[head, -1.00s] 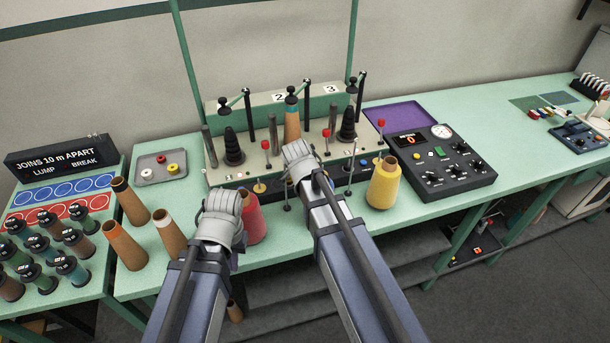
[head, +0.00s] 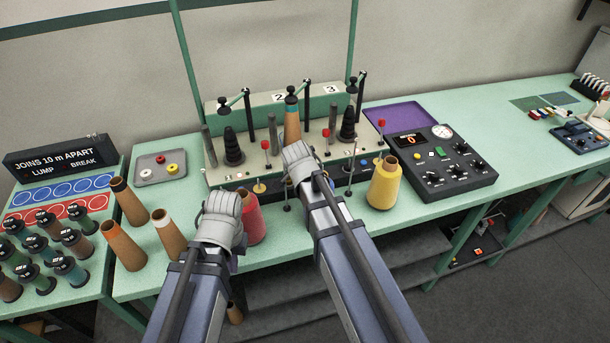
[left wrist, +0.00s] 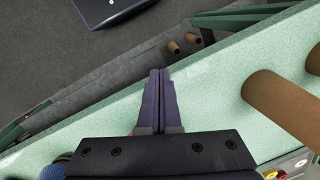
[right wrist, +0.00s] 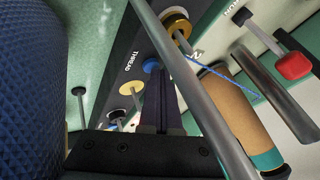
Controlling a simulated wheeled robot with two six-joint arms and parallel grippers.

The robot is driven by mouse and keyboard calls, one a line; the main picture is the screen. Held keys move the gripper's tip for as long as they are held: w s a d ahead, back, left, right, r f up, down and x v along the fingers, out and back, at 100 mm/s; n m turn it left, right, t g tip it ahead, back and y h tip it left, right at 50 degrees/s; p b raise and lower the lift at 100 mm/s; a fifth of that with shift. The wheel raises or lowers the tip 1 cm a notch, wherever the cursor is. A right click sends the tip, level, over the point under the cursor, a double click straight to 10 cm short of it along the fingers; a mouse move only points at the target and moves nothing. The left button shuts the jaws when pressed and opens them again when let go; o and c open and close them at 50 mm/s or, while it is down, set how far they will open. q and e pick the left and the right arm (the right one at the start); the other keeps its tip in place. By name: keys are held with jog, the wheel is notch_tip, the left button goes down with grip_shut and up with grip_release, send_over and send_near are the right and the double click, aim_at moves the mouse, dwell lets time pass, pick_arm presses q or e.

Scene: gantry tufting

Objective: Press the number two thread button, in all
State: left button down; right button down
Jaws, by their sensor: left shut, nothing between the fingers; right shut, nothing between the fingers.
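The thread machine (head: 215,172) stands at the back of the green bench, with number plates 2 and 3 on top. In the right wrist view, a blue button (right wrist: 151,67) sits on its dark front panel beside the word THREAD, near a numeral 2. My right gripper (right wrist: 160,78) is shut and empty, its tips right by this button; I cannot tell whether they touch. In the head view, my right wrist hides the button. My left gripper (left wrist: 160,75) is shut and empty over the bench's front edge, beside the red cone (head: 254,219).
A yellow cone (head: 384,183) and a black control box (head: 455,183) stand to the right. Brown cones (head: 129,201) stand at left. Near my right gripper are a pale yellow disc (right wrist: 131,88), metal rods and a brown cone (right wrist: 228,108) with blue thread.

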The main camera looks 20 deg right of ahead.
jog(key=shift+r+p, duration=0.8)
jog(key=shift+r, duration=0.05)
notch_tip(320, 180, up, 5)
jog(key=p, duration=0.5)
dwell(0.6)
